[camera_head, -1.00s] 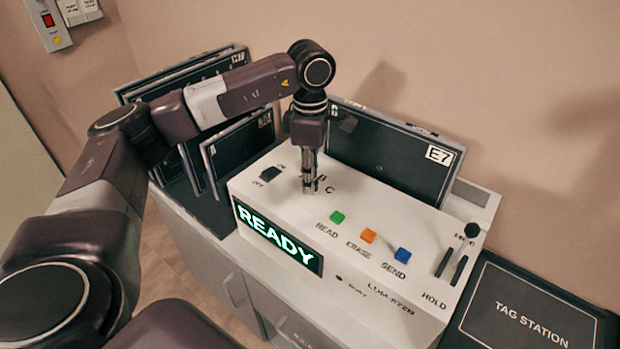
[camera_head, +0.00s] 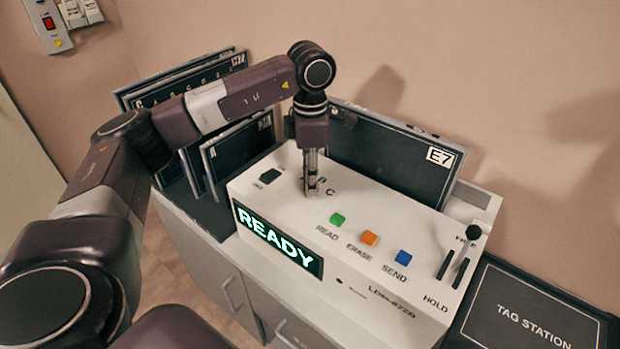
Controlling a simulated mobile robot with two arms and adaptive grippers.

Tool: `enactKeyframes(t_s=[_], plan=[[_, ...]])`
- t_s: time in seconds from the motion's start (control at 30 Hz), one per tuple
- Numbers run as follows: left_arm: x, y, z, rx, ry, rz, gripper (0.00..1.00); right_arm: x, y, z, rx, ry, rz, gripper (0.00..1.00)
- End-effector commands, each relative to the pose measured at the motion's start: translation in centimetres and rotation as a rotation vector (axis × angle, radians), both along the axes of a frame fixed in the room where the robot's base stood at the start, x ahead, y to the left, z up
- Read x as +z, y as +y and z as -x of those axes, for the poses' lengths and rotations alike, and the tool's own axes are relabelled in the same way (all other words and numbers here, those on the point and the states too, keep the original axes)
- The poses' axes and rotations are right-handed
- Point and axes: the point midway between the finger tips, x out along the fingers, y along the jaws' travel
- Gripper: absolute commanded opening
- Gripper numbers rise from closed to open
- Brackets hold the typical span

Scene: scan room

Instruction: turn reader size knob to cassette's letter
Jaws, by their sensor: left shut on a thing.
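The white reader (camera_head: 370,270) stands on the counter, its screen (camera_head: 277,240) lit with READY. My left gripper (camera_head: 311,189) points straight down onto the reader's top and is shut on the size knob, which its fingers hide. The letters B and C show to the right of the fingers; the knob's pointer cannot be seen. A dark cassette (camera_head: 385,155) stands upright at the reader's back with an E7 label. A mark at its top left corner is too small and partly covered to read. My right gripper is not in view.
Green (camera_head: 337,219), orange (camera_head: 370,238) and blue (camera_head: 403,257) buttons sit right of the knob; a dark switch (camera_head: 271,175) sits left. Several cassettes (camera_head: 240,150) stand at the left. A tag station pad (camera_head: 530,318) lies at the right.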

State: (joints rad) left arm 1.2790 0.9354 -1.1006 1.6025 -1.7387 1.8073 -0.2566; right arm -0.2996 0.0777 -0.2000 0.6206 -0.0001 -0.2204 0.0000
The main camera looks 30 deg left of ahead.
Motion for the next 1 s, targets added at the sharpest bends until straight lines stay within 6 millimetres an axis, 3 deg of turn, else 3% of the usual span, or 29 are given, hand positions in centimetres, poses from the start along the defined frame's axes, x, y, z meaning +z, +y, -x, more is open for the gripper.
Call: enactKeyframes(t_s=[0.03, 0.07, 0.2, 0.47, 0.63, 1.0], plan=[[0.3, 0.0, -0.2, 0.002, -0.008, 0.001, 0.0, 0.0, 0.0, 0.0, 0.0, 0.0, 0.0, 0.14], [0.3, 0.0, -0.2, 0.002, -0.008, 0.001, 0.25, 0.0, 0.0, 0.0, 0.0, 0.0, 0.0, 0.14], [0.2, 0.1, -0.2, 0.001, -0.007, 0.001, 0.41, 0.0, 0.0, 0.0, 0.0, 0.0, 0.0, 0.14], [0.1, 0.0, -0.1, 0.0, -0.003, 0.0, 0.42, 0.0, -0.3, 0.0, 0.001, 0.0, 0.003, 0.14], [1.3, 0.0, -0.2, 0.0, -0.007, 0.001, 0.42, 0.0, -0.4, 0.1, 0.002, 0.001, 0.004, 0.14], [9.3, 0.0, -0.2, 0.0, -0.008, 0.002, 0.42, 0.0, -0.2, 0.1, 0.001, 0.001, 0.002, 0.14]])
